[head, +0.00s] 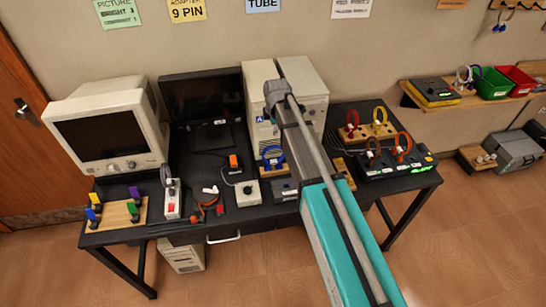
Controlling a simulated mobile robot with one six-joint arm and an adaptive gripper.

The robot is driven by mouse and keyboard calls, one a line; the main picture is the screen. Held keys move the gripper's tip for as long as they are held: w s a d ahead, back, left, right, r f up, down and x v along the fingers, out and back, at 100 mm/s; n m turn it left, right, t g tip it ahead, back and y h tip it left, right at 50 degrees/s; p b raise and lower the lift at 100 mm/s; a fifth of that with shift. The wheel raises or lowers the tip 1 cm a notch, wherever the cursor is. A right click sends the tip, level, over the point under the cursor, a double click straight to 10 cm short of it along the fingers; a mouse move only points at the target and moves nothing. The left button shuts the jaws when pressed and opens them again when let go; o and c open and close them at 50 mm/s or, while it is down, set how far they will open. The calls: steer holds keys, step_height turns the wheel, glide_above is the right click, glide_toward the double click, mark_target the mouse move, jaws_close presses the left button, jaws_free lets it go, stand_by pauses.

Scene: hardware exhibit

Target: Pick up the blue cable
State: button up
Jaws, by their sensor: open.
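A blue cable (272,153) shows in the head view as an upright loop on a small wooden stand, near the middle of the black table. It stands in front of the beige computer tower and left of my arm. My arm reaches up across the middle of the view, and its grey end joint is above the blue cable in the picture. I make out no gripper fingers; my arm may hide them. A second, darker blue loop (509,14) hangs on the wall rack at the top right.
The black table (235,222) also holds a beige monitor (107,130), a dark screen (203,95), a grey box with a knob (247,193) and red, yellow and orange cable loops on stands at right. A wall shelf (470,102) carries green and red bins. Floor in front is clear.

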mark_target(275, 148)
steer(key=shift+f, duration=0.1)
step_height(275, 148, down, 8)
steer(key=w+b, duration=0.1)
steer(key=b, duration=0.7)
steer(key=shift+w+f, duration=0.15)
steer(key=shift+w, duration=0.15)
steer(key=shift+a+b, duration=0.1)
steer(key=shift+b, duration=0.2)
steer(key=shift+w+f+b, duration=0.25)
steer(key=shift+f+b, duration=1)
steer(key=shift+f, duration=0.05)
steer(key=shift+w+f+b, duration=0.2)
steer(key=shift+f+b, duration=1.05)
jaws_close()
